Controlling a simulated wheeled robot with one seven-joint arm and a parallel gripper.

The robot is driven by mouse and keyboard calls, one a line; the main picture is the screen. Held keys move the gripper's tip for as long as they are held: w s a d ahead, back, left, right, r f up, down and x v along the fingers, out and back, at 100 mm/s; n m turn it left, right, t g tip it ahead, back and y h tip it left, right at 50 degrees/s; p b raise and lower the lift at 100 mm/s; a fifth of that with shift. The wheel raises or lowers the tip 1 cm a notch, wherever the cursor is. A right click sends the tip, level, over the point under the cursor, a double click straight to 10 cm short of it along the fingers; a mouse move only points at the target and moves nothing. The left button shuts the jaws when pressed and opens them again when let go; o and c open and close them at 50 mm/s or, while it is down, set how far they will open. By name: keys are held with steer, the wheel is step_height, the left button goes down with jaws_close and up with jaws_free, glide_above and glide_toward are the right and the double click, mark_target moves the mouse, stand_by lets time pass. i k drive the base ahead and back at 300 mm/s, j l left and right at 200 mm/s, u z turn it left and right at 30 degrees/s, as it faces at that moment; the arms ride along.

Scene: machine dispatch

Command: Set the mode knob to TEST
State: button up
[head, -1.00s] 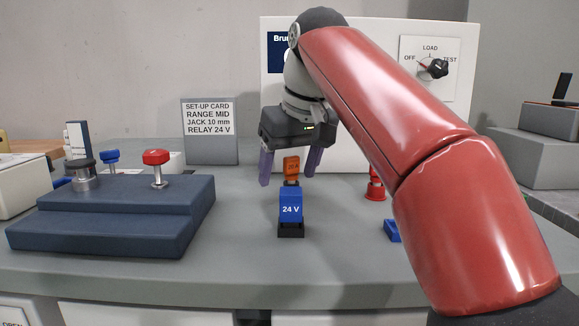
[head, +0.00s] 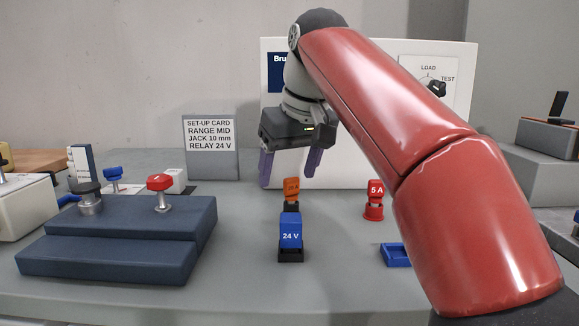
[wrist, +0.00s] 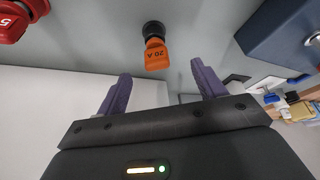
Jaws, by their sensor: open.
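The mode knob (head: 437,88) is black and sits on a white plate at the upper right of the white machine panel. LOAD and TEST labels show around it. My red arm covers the plate's left part, so the OFF label is hidden, and I cannot tell the pointer's exact direction now. My gripper (head: 288,174) is open and empty, fingers pointing down, well left of and lower than the knob. In the wrist view my gripper (wrist: 161,72) shows both purple fingers apart with nothing between them. The knob is not in the wrist view.
Below my gripper stand an orange fuse (head: 291,191) and a blue 24 V relay (head: 290,233). A stepped blue block (head: 110,262) and set-up card (head: 210,160) are left.

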mark_target(438, 88)
steer(key=k, duration=1)
